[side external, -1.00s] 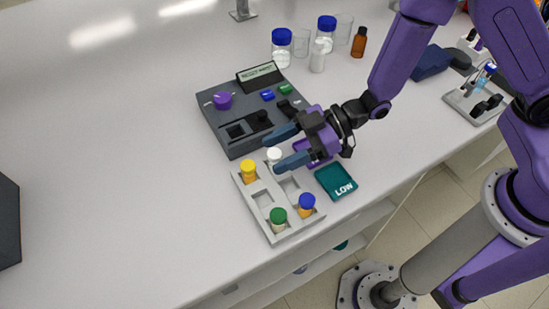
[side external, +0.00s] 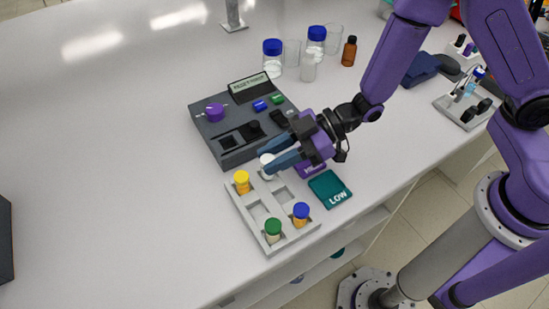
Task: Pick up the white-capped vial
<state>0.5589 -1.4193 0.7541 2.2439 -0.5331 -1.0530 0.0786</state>
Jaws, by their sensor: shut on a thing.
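The white-capped vial (side external: 267,160) is at the back corner of the grey rack (side external: 262,237), with only its white cap and a little below it showing. My gripper (side external: 268,160) is shut on it, one finger on each side of the cap. The fingers hide part of the vial, so I cannot tell whether its base is clear of the rack slot. The yellow-capped vial (side external: 242,182), green-capped vial (side external: 273,230) and blue-capped vial (side external: 301,213) stand in other slots of the rack.
A dark device (side external: 205,130) with a purple knob stands right behind the rack. A teal LOW pad (side external: 329,188) lies to the right. Blue-capped jars (side external: 272,59) and a brown bottle (side external: 349,52) stand at the back. The bench at left is clear.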

